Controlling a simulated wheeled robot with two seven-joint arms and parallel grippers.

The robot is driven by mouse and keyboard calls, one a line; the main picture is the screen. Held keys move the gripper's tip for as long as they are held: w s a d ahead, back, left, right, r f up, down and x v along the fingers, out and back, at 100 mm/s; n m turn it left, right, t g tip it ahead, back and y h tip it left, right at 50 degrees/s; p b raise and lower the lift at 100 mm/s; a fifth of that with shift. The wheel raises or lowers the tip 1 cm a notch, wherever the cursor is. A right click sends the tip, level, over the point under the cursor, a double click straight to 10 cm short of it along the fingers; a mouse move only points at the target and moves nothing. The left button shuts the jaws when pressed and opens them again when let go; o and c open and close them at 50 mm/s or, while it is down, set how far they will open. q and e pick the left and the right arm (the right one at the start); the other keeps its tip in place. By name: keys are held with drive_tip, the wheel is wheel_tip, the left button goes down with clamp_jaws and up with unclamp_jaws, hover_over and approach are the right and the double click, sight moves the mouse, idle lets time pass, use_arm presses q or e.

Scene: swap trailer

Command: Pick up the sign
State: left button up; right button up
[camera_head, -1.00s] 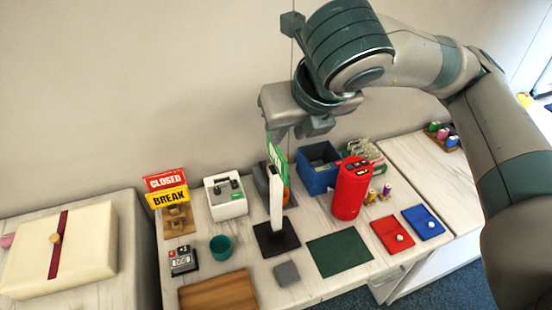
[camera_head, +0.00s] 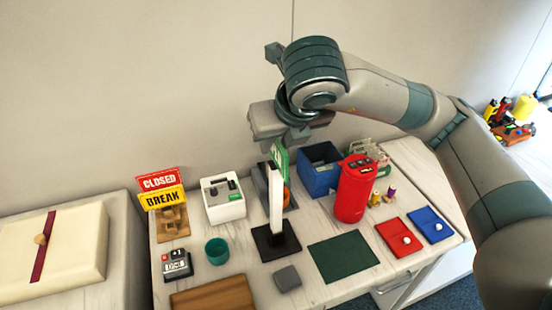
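A green sign (camera_head: 280,157) with white lettering stands at the top of a white upright post (camera_head: 275,205) on a black square base (camera_head: 276,242). My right gripper (camera_head: 284,143) is just above the green sign in the picture, pointing down. Its fingertips are small and partly hidden, so I cannot tell whether they are apart or touch the sign. My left gripper is not in view.
A red cylinder (camera_head: 354,190) and a blue bin (camera_head: 320,172) stand right of the post. A white box (camera_head: 223,200) and a teal cup (camera_head: 217,251) are to its left. A dark green mat (camera_head: 343,256) is bare. The wall is close behind.

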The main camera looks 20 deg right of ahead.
sight(270, 153)
drive_tip(key=shift+w+f, duration=0.25)
drive_tip(key=shift+f, duration=0.1)
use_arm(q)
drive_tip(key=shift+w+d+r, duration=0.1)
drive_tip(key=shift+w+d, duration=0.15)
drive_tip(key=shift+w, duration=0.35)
